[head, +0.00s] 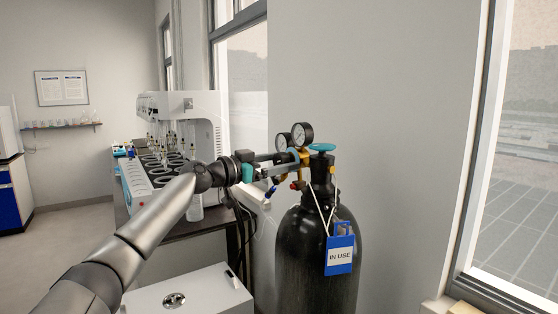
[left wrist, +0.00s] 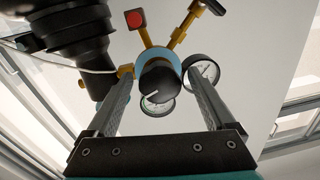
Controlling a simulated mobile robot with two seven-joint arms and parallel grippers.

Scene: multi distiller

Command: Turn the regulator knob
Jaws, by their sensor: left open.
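The regulator knob (left wrist: 160,82) is black with a white line and sits in front of a light-blue ring in the left wrist view. My left gripper (left wrist: 160,84) is open, with one finger on each side of the knob; I cannot tell whether either finger touches it. In the head view my left gripper (head: 286,164) reaches from the left to the brass regulator (head: 304,158), and the knob is hard to make out there. Two round gauges (head: 302,134) stand above the regulator on the black gas cylinder (head: 315,255). My right gripper is not in view.
A teal valve wheel (head: 322,147) tops the cylinder, and a blue "IN USE" tag (head: 340,254) hangs on it. A distiller (head: 160,170) stands on a bench at left. A white box (head: 190,294) lies below my arm. The wall and window are behind.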

